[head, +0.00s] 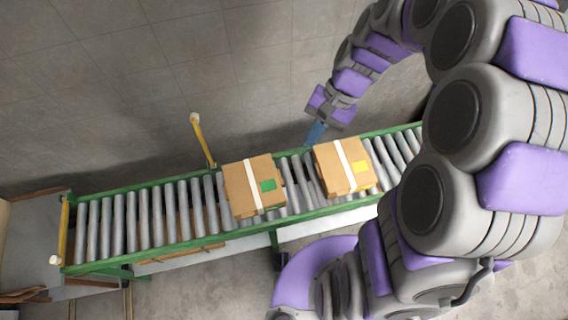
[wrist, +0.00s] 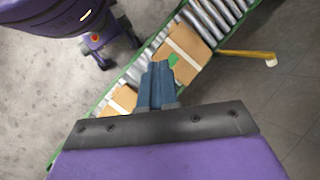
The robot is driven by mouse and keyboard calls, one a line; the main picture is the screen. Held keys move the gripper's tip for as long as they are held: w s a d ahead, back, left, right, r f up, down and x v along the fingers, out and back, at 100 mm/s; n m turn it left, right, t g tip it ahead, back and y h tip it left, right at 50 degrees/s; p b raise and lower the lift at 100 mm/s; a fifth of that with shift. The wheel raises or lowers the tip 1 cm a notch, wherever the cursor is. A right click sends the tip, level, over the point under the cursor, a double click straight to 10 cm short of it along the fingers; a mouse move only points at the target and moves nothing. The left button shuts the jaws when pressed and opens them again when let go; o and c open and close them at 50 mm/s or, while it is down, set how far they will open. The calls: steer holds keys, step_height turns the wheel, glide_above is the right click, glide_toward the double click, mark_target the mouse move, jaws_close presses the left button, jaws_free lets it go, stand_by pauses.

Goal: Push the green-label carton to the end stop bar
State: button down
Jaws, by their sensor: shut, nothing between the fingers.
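The green-label carton (head: 239,189) is brown with a white tape strip and sits on the roller conveyor (head: 140,206), left of a yellow-label carton (head: 330,170). In the wrist view the green-label carton (wrist: 190,45) lies just beyond my fingertips. My gripper (head: 315,134) is shut and empty, by the conveyor's far rail near the gap between the cartons. It shows with blue fingers in the wrist view (wrist: 157,82). I cannot tell its height or any contact.
The yellow-label carton also shows in the wrist view (wrist: 119,101), left of my fingers. A yellow post with a white tip (head: 203,141) stands out from the far rail behind the green-label carton. Green rails edge the conveyor. The grey floor (head: 110,100) beyond is clear.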

steer(key=w+f+m+y, duration=0.1)
steer(key=w+f+m, duration=0.3)
steer(key=f, duration=0.5)
steer(key=w+f+m+y, duration=0.1)
steer(key=w+f+y, duration=0.1)
steer(key=w+f, duration=0.6)
steer(key=w+f+m+y, duration=0.1)
steer(key=w+f+m, duration=0.25)
steer(key=f, duration=0.55)
step_height(320, 180, down, 11)
steer(key=w+d+m+t+b, duration=0.1)
steer(key=d+m, duration=0.1)
steer(key=b+x, duration=0.2)
steer(key=x, duration=0.6)
steer(key=shift+a+f, duration=0.2)
steer(key=a, duration=0.1)
steer(key=a+b, duration=0.1)
steer(key=a, duration=0.1)
steer(key=shift+s+a+f, duration=0.1)
steer(key=shift+s, duration=0.25)
steer(key=shift+s+a, duration=0.15)
steer(key=shift+a, duration=0.35)
